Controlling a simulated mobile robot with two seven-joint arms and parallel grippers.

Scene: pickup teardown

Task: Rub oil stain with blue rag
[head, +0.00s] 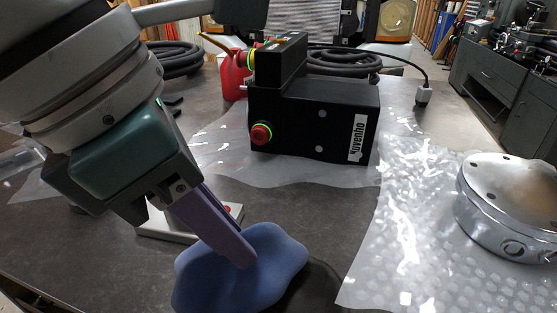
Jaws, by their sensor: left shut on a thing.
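A blue rag (238,276) lies bunched on the dark worktop at the lower middle of the head view. A dark oil stain (318,288) shows beside the rag's right edge; the rag may cover part of it. My left gripper (240,262) comes in from the upper left, its purple-grey finger pressed down on the rag. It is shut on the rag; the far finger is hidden. My right gripper is not in view.
A black box with a red button (310,118) stands on clear plastic behind the rag. A white-based device (160,230) sits behind my gripper. Bubble wrap (400,240) and a round metal part (512,205) lie at right. A red can (234,78) stands behind.

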